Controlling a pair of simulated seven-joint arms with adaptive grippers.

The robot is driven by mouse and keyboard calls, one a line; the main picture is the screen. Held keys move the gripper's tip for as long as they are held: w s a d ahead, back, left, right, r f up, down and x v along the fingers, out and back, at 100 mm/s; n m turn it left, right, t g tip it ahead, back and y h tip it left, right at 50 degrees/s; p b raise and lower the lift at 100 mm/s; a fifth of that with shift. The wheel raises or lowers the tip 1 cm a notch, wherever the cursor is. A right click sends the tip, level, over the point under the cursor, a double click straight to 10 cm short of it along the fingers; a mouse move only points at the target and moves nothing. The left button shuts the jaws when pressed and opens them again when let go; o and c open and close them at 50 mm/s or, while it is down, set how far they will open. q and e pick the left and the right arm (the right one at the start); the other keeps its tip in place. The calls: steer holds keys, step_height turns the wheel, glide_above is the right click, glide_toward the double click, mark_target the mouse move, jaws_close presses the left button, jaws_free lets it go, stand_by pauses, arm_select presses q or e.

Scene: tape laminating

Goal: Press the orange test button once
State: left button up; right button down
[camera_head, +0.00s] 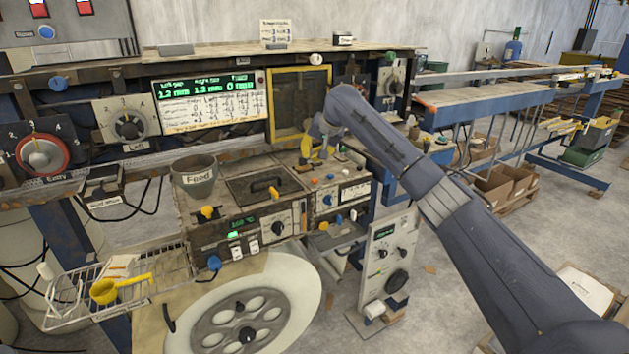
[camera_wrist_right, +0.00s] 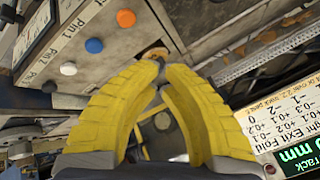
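The orange button (camera_head: 314,181) sits on the top face of the control box, in a row with a blue and a white button. In the right wrist view the orange button (camera_wrist_right: 126,18) is near the top, a little beyond and left of my fingertips. My right gripper (camera_head: 309,158) is over the back of the box, pointing down. In the wrist view its yellow fingers (camera_wrist_right: 161,70) come together at the tips with nothing visible held. The tips look apart from the orange button. A copper-coloured round part (camera_wrist_right: 155,52) shows just behind them. My left gripper is out of view.
The blue button (camera_wrist_right: 94,45) and white button (camera_wrist_right: 68,68) are close beside the orange one. A lidded hatch with a black handle (camera_head: 266,185) and a Feed cup (camera_head: 195,177) stand left of them. A yellow-framed panel (camera_head: 299,103) rises behind.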

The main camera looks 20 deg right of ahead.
mark_target(315, 180)
steer(key=shift+f, duration=2.4)
steer(key=c, duration=2.1)
jaws_free()
jaws_close()
steer(key=shift+f, duration=1.05)
steer(key=shift+r, duration=1.05)
